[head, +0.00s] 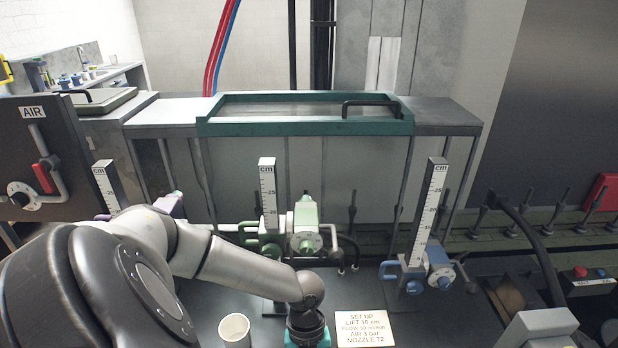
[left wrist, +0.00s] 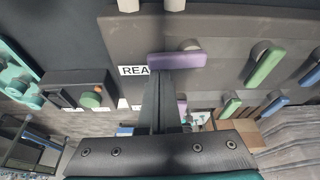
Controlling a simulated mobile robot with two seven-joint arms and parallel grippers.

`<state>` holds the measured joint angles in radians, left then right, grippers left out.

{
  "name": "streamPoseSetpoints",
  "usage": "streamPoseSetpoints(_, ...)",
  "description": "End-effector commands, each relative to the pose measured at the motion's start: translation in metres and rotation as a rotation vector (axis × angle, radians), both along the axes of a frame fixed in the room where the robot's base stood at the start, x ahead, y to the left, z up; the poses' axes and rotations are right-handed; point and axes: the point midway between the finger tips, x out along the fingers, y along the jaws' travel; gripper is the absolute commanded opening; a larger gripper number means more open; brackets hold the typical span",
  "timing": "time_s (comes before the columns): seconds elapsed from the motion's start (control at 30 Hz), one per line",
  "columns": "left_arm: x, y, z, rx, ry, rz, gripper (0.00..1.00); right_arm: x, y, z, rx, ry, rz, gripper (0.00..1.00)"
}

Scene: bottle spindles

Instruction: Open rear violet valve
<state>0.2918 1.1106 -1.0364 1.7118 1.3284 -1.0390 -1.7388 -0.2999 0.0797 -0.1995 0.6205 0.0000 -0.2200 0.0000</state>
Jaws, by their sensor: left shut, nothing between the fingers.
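In the left wrist view a violet lever handle (left wrist: 177,59) lies roughly crosswise on a dark panel, beside a white label (left wrist: 133,70) reading "REA", the rest of it hidden. My left gripper (left wrist: 166,80) is shut and empty. Its fingertips appear right at the violet handle; I cannot tell whether they touch it. A second violet piece (left wrist: 182,105) shows lower, partly hidden by the fingers. In the head view my left arm reaches to the bottom middle, and its fingers are out of frame. My right gripper is not in view.
Green (left wrist: 264,67) and blue (left wrist: 299,93) levers sit to the right on the panel; a dark box with a green knob (left wrist: 90,99) is at left. In the head view a white cup (head: 235,330) and a setup card (head: 365,329) flank my left wrist. Upright scales stand behind.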

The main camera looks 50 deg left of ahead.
Motion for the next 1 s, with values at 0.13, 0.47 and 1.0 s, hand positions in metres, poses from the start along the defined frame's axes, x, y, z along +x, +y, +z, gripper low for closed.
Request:
streamPoseSetpoints(0.13, -0.001, -0.001, 0.0, 0.0, 0.0, 0.0, 0.0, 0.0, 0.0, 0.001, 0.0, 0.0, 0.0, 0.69)
streamPoseSetpoints(0.47, -0.011, -0.024, 0.012, 0.003, -0.005, 0.007, 0.0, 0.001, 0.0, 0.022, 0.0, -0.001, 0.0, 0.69)
streamPoseSetpoints(1.0, 0.005, -0.001, 0.093, 0.0, -0.001, 0.007, 0.0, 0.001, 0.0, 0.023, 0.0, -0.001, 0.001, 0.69)
